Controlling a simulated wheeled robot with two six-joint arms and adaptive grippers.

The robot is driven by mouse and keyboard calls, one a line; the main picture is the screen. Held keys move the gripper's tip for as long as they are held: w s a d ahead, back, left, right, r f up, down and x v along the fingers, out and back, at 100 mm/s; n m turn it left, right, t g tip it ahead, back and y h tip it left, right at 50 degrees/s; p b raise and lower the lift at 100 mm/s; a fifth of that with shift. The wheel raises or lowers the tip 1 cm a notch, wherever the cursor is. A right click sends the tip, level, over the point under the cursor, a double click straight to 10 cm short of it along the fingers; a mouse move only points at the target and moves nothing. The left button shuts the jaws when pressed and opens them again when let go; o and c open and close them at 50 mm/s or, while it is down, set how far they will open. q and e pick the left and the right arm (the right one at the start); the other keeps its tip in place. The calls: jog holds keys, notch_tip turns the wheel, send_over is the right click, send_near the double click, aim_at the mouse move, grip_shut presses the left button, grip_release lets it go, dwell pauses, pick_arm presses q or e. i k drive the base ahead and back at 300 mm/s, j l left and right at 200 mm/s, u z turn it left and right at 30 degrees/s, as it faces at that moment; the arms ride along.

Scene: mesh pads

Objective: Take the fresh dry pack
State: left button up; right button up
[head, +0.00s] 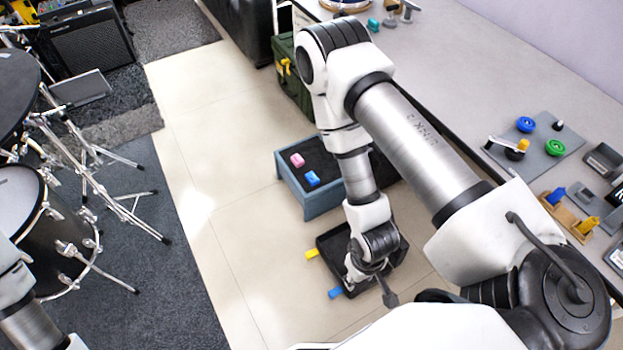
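A pink pack (297,160) and a blue pack (312,178) lie on the dark top of a grey-blue box (322,204) on the floor. Which pack is the fresh dry one I cannot tell. My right arm reaches down over a black tray (327,243) just in front of the box. My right gripper (377,283) is low at the tray, and part of it is hidden by my own wrist. I cannot see whether it is open or holds anything. Only a piece of my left arm shows at the lower left; its gripper is out of view.
A yellow tab (312,253) and a blue tab (335,293) stick out at the tray's left side. A green crate (291,92) stands behind the box. A long grey table (480,75) with small parts runs along the right. Drums (25,215) stand left; tiled floor between is clear.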

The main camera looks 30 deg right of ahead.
aim_at(312, 178)
jog(key=i+z, duration=0.1)
jog(key=z, duration=0.8)
jog(key=i+j+z, duration=0.15)
jog(key=z, duration=0.25)
jog(key=j+z, duration=0.15)
jog(key=z, duration=0.3)
jog(key=i+j+z, duration=0.15)
jog(key=j, duration=0.25)
jog(key=i+j+z, duration=0.15)
jog(key=j, duration=0.25)
jog(key=j+z, duration=0.15)
jog(key=j, duration=0.25)
jog(key=i+j+z, duration=0.15)
jog(key=j, duration=0.3)
